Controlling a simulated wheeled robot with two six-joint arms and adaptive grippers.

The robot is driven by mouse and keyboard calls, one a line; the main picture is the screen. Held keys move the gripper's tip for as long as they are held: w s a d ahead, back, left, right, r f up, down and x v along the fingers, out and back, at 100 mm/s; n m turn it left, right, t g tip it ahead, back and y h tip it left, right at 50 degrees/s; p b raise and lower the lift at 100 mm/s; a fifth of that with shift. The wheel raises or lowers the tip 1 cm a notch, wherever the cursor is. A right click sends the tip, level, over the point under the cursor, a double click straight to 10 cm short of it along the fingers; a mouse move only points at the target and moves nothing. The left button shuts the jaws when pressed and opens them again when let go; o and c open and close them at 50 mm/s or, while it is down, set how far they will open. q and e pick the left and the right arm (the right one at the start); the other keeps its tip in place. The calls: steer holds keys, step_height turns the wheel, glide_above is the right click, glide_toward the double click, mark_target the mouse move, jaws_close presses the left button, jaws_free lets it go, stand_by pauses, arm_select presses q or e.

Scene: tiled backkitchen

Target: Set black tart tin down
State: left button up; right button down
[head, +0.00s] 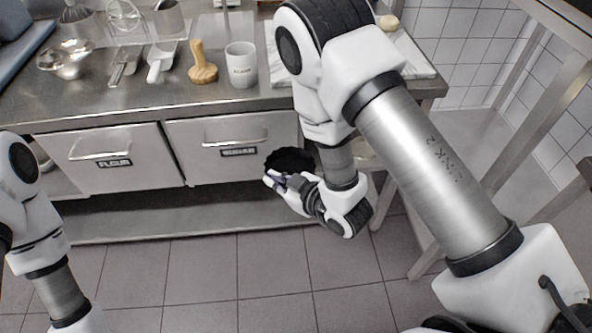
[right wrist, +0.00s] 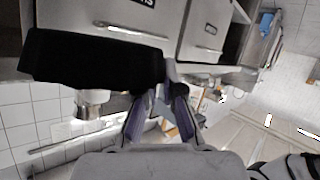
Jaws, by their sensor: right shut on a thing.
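The black tart tin (head: 289,160) is held in my right gripper (head: 277,181), in front of the right drawer of the steel counter and below the worktop. In the right wrist view the tin (right wrist: 90,72) is a dark band across the upper left. The fingers of the right gripper (right wrist: 160,105) reach up to its right end; the exact contact is hard to see. My left arm shows at the left edge of the head view, but its gripper is out of frame.
The steel worktop (head: 130,97) carries a white mug (head: 241,65), a wooden tamper (head: 202,62), scoops (head: 161,61) and metal bowls (head: 67,58). A marble board (head: 415,62) lies at the right. Two drawers (head: 105,156) and a lower shelf (head: 180,217) are below.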

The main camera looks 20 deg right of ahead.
steer(key=s+a+r+n+g+y, duration=0.1)
steer(key=a+r+n+g+y, duration=0.2)
steer(key=a+n+g+y, duration=0.4)
steer(key=shift+n+g+y, duration=0.3)
steer(key=shift+n+g, duration=1.8)
steer(key=shift+n, duration=0.4)
